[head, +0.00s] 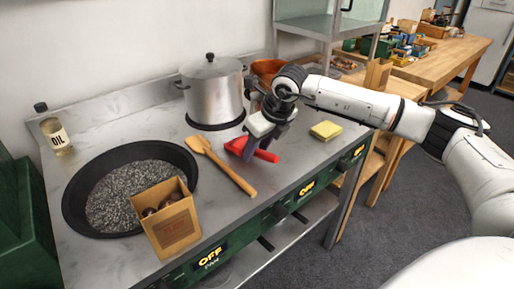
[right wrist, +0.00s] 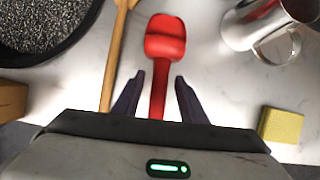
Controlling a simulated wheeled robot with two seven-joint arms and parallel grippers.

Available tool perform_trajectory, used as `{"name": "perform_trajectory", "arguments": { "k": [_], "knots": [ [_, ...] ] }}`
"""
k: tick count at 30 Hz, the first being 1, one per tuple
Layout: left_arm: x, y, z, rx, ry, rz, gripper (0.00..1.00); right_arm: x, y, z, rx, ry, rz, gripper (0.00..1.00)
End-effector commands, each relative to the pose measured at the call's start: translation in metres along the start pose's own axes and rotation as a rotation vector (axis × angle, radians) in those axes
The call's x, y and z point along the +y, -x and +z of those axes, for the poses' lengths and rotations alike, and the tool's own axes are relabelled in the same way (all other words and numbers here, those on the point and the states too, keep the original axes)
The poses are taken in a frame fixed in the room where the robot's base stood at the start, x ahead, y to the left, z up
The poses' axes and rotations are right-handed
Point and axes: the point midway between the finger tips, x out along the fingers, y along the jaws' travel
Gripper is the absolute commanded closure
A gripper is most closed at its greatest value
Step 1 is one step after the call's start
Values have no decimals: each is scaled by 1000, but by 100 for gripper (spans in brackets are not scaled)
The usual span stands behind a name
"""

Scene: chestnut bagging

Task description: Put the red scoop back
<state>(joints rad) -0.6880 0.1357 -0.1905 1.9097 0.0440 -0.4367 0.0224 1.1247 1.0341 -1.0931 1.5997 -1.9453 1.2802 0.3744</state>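The red scoop (head: 266,156) lies on the steel counter, partly hidden by my right gripper (head: 252,146) in the head view. In the right wrist view the scoop (right wrist: 165,42) has its bowl pointing away and its handle running back toward the gripper. My right gripper (right wrist: 158,98) is open, with one dark finger on each side of the handle and a visible gap on both sides. My left gripper is not in view.
A wooden spatula (head: 228,168) lies left of the scoop and a yellow sponge (head: 326,130) lies right. A metal pitcher (right wrist: 255,25) stands close by. A steel pot (head: 212,92), a gravel-filled pan (head: 112,196), a paper box with chestnuts (head: 172,228) and an oil jar (head: 56,136) occupy the counter.

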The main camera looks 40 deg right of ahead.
Motion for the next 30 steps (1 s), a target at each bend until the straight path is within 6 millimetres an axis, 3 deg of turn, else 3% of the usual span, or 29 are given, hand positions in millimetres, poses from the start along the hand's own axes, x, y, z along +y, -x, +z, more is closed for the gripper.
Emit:
{"name": "perform_trajectory", "arguments": {
  "k": [5,18,24,30],
  "knots": [
    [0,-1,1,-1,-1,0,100,0,9,1,-2,-1,0,62],
    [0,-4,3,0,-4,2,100,0,88,0,-3,1,-1,62],
    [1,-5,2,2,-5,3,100,0,103,0,-1,-1,0,62],
    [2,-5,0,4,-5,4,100,0,104,0,0,0,0,62]
  ]
}}
